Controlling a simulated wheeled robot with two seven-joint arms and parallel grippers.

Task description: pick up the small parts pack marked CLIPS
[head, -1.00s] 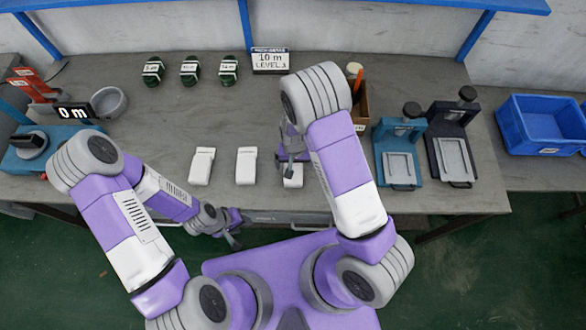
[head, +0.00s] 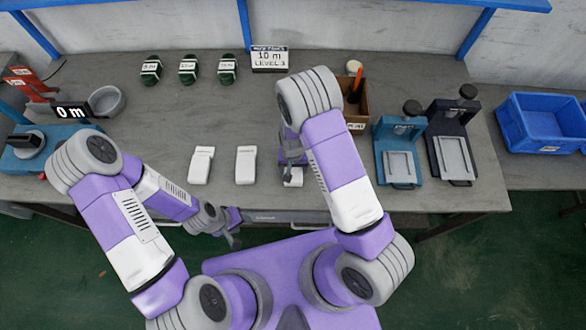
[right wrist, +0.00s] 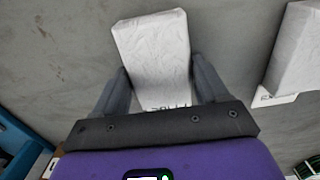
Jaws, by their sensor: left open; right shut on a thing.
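Three white packs lie in a row on the bench in the head view: a left pack (head: 201,165), a middle pack (head: 246,165) and a right pack (head: 293,177). The right pack is largely hidden by my right gripper (head: 293,158). In the right wrist view this pack (right wrist: 154,55) sits between the two fingers of my right gripper (right wrist: 160,88), which is shut on it. Its lettering is partly covered by the gripper and I cannot read it fully. My left gripper (head: 234,230) is open and empty, in front of the bench edge.
A neighbouring pack (right wrist: 297,50) is close by in the right wrist view. Behind are several dark green rolls (head: 189,70), a sign (head: 270,59) and an open brown box (head: 357,108). Two press-like fixtures (head: 400,165) and a blue crate (head: 543,145) are to the right.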

